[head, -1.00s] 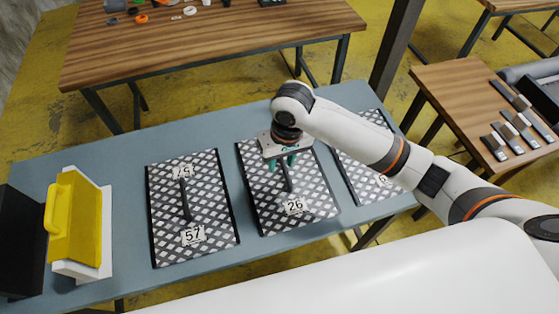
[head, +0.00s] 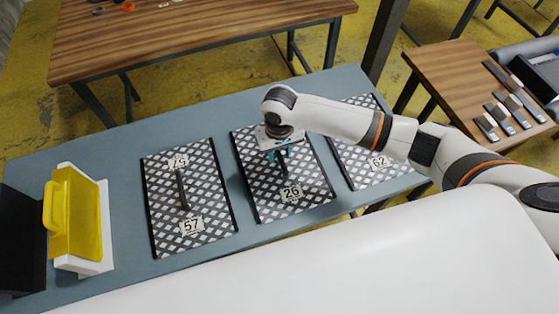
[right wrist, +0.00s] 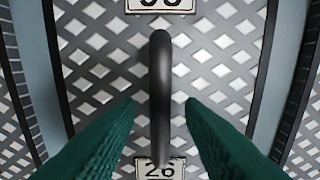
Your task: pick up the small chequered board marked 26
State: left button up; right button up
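The chequered board marked 26 (head: 313,178) lies flat on the blue-grey table, the middle one of three similar boards. It has dark side edges and a dark bar handle (right wrist: 160,70) along its middle. My right gripper (head: 279,154) is over the board at this handle. In the right wrist view its two green fingers (right wrist: 160,106) are apart, one on each side of the handle, with a gap to it on both sides. The 26 label (right wrist: 160,169) shows below the handle there. The gripper partly hides the board's upper part in the head view. My left gripper is out of view.
The board marked 57 (head: 160,205) lies to the left and the board marked 62 (head: 350,157) to the right, partly behind my right arm. A yellow case with a handle (head: 80,215) stands at the table's left end. Bare tabletop (head: 120,170) separates these things.

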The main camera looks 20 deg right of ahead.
notch_tip(320, 180, down, 2)
jog(key=shift+f, duration=0.1)
jog(key=shift+w, duration=0.1)
grip_shut()
